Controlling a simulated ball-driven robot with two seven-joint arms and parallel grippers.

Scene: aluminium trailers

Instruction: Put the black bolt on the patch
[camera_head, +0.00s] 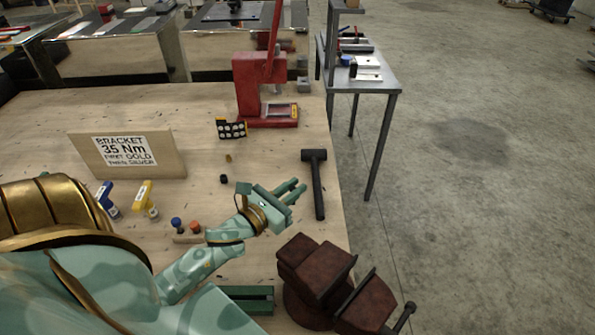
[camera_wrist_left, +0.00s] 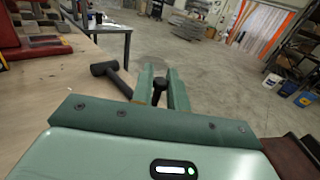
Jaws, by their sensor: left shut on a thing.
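My left gripper (camera_head: 294,190) is above the wooden bench, left of the black hammer. In the left wrist view its two green fingers (camera_wrist_left: 165,92) are closed on a small black bolt (camera_wrist_left: 158,89), whose dark rounded head shows between them. In the head view the fingers mostly hide the bolt. I cannot clearly make out a patch on the bench. My right gripper is not in view.
The hammer (camera_head: 315,180) lies near the bench's right edge. A brown vise (camera_head: 320,265) stands at the front right, a red press (camera_head: 252,90) behind. A small black piece (camera_head: 223,179), a bracket sign (camera_head: 125,154) and blue and yellow bottles (camera_head: 146,200) stand left.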

